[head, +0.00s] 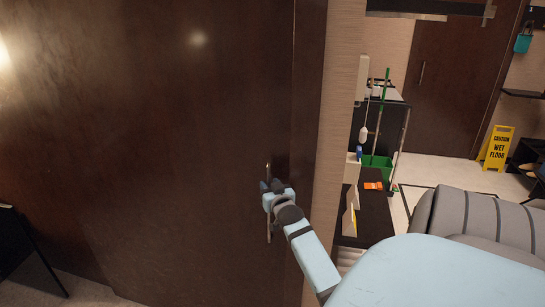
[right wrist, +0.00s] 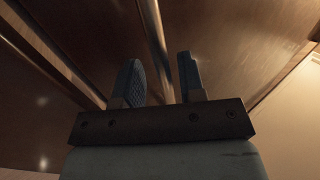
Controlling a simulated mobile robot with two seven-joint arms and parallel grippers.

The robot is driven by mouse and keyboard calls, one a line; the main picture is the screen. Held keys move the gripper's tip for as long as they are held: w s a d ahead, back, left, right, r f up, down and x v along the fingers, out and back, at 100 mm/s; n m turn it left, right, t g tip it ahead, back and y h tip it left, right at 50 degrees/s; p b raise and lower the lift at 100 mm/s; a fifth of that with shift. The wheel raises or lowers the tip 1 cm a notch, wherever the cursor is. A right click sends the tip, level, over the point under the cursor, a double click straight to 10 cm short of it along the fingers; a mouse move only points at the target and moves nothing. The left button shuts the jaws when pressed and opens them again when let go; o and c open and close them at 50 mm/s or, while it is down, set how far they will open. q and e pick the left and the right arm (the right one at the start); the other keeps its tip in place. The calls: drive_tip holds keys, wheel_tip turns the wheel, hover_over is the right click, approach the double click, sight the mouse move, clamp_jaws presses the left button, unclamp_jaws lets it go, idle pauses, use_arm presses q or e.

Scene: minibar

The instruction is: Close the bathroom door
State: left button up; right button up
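The dark brown wooden door (head: 150,130) fills the left of the head view, its edge beside a dark frame (head: 310,110). I cannot tell whether it is flush with the frame. A slim vertical metal handle (head: 269,236) is near its right edge. My right gripper (head: 268,186) is at the handle and hides its middle. In the right wrist view, the gripper's two dark fingers (right wrist: 160,78) are apart, with the handle bar (right wrist: 154,35) running between them and gaps showing on both sides. My left gripper is out of view.
Right of the frame, a narrow wall (head: 338,120) separates the door from a cleaning cart (head: 404,130) with a green bucket (head: 378,172). A grey padded seat (head: 480,216) is at the right. A yellow wet-floor sign (head: 497,148) stands farther back. Dark furniture (head: 25,250) stands lower left.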

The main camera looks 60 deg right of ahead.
drive_tip(key=b+v, duration=0.2)
drive_tip(key=v, duration=1.2)
drive_tip(key=shift+w, duration=0.1)
drive_tip(key=w+a+f+n+y, duration=0.2)
drive_tip(key=a+f+n+y, duration=0.15)
drive_tip(key=a+f, duration=0.4)
drive_tip(key=w+a+f+n+y, duration=0.15)
drive_tip(key=a+f+y, duration=0.25)
drive_tip(key=a, duration=0.7)
drive_tip(key=s+a+f+n+g+y, duration=0.1)
drive_tip(key=s+a+f+y, duration=0.1)
drive_tip(key=a, duration=0.4)
drive_tip(key=s+a+f+n+g+y, duration=0.1)
drive_tip(key=s+a+f+n+y, duration=0.1)
drive_tip(key=s+a+f, duration=0.3)
drive_tip(key=s+a+f+n+g+y+p, duration=0.1)
drive_tip(key=s+a+f+n+y, duration=0.1)
drive_tip(key=a, duration=0.7)
wheel_tip(320, 180, down, 2)
drive_tip(key=shift+s+a+f+g, duration=0.1)
drive_tip(key=shift+s+a+g, duration=0.2)
drive_tip(key=shift+s, duration=0.45)
